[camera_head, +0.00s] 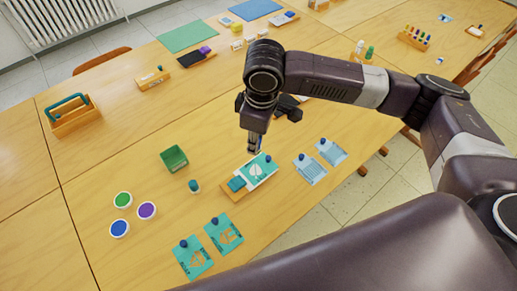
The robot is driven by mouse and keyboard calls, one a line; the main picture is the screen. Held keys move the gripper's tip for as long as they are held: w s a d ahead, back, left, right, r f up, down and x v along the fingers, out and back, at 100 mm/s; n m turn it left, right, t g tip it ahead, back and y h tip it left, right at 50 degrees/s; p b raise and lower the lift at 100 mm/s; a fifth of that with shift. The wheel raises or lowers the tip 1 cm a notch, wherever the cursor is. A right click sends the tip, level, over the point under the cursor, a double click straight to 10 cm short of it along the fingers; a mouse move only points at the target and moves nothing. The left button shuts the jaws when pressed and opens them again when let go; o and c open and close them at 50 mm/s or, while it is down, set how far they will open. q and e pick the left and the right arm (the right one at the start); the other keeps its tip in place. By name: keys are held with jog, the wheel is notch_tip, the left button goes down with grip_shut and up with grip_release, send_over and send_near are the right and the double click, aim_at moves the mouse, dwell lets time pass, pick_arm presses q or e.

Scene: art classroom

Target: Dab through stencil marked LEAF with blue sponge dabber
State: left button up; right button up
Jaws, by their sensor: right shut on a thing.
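A teal stencil (267,171) with a pale leaf-shaped opening and a dark blue knob lies on a wooden board (235,196) near the table's front edge. Its label is too small to read. My right gripper (254,149) points down just above the far left part of this stencil. It is shut on a small, bluish thing, mostly hidden by the fingers; I cannot tell whether it is the blue sponge dabber or whether it touches the stencil. A small pot or dabber with a teal top (194,186) stands left of the board. My left gripper is not in view.
Green (122,200), purple (147,211) and blue (119,229) round dishes stand at left. A green box (174,158) is behind the board. Knobbed teal stencils (224,234) lie in front, and pale blue knobbed sheets (310,169) lie right. Bare table lies between these groups.

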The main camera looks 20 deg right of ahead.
jog(key=w+f+n, duration=0.1)
jog(key=f+n, duration=0.3)
jog(key=f, duration=0.2)
jog(key=w+d+f+n+g+b, duration=0.1)
jog(key=f+n, duration=0.3)
jog(key=f, duration=0.3)
jog(key=w+f+n+y, duration=0.1)
jog(key=f+n, duration=0.4)
jog(key=f, duration=0.1)
jog(key=shift+w+d+f+b, duration=0.15)
jog(key=shift+w+b, duration=0.15)
jog(key=shift+b, duration=0.1)
jog(key=shift+f, duration=0.55)
dwell(0.6)
jog(key=shift+s+f, duration=0.1)
jog(key=shift+s, duration=0.05)
dwell(1.1)
notch_tip(320, 180, up, 7)
jog(key=p, duration=0.6)
jog(key=shift+p, duration=0.35)
